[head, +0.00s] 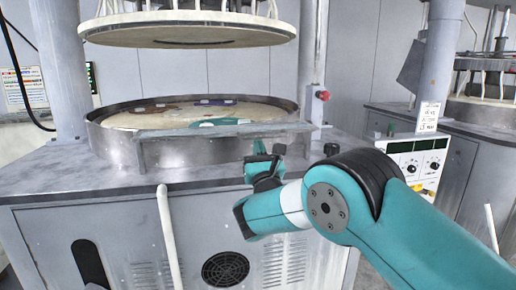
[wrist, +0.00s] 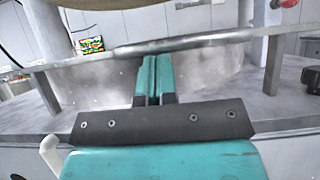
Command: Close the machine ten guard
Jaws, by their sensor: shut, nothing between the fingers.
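A grey metal guard rail (head: 225,130) runs across the front of the round platen basin (head: 115,143), with a short post at each end. I take it to be the guard; no machine number is readable on it. In the wrist view the guard rail (wrist: 215,42) crosses the upper picture, slightly tilted. My gripper (head: 262,150) is in front of the basin, near the right part of the rail and below it. In the wrist view my gripper (wrist: 153,60) has its teal fingers together, pointing at the rail, with nothing between them. Whether the fingertips touch the rail I cannot tell.
A round upper plate (head: 188,30) hangs above the basin. A red knob (head: 322,95) is on the right column. A white upright rod (head: 168,235) stands before the cabinet. A control panel (head: 415,160) and another machine are at right.

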